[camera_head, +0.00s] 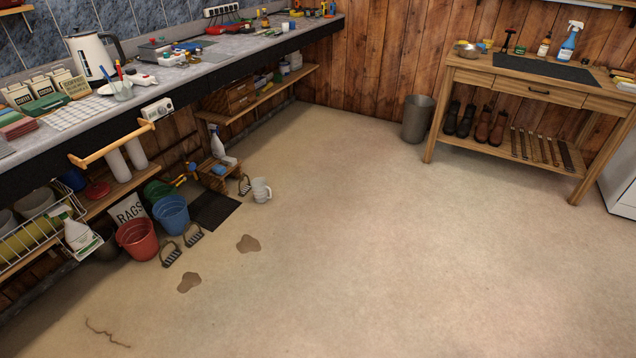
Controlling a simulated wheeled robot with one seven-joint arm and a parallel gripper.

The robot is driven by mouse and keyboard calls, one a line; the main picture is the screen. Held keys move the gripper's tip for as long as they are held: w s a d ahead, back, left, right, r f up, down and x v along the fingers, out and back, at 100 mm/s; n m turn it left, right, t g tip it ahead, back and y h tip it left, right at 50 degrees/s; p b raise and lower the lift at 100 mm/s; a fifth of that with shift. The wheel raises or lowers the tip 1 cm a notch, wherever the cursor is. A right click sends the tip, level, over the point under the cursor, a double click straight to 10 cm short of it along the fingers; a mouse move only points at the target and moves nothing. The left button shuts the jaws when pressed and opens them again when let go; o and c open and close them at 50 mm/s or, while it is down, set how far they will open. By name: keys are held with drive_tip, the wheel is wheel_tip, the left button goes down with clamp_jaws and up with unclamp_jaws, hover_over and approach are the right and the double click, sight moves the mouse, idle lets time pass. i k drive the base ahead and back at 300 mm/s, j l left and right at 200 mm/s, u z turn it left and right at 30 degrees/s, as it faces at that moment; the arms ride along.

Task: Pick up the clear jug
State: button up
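The clear jug (261,190) stands upright on the floor near the middle left of the head view. It looks pale and see-through, with a handle on its right side. It is beside a small wooden caddy (217,177) and just right of a dark mat (214,209). Nothing covers the jug. My gripper is not in this view.
A red bucket (137,239) and a blue bucket (172,214) stand left of the jug, below a long counter (232,51). Brown stains (248,243) mark the floor. A grey bin (417,118) and wooden table (480,68) stand at the back right. The central floor is clear.

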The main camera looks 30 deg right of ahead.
sight(260, 185)
drive_tip(key=z, duration=0.3)
drive_tip(key=i+l+u, duration=0.1)
drive_tip(key=i, duration=0.45)
drive_tip(key=i+l+u, duration=0.1)
drive_tip(key=i, duration=0.5)
drive_tip(key=i+l+u, duration=0.1)
drive_tip(key=i+l, duration=0.15)
drive_tip(key=i, duration=0.3)
drive_tip(key=i+l+u, duration=0.1)
drive_tip(key=i+l, duration=0.15)
drive_tip(key=i, duration=0.3)
drive_tip(key=i+l+u, duration=0.1)
drive_tip(key=i+l, duration=0.15)
drive_tip(key=i, duration=0.25)
drive_tip(key=i+l, duration=0.3)
drive_tip(key=i, duration=0.25)
drive_tip(key=i+l+u, duration=0.15)
drive_tip(key=i+l, duration=0.2)
drive_tip(key=i, duration=0.2)
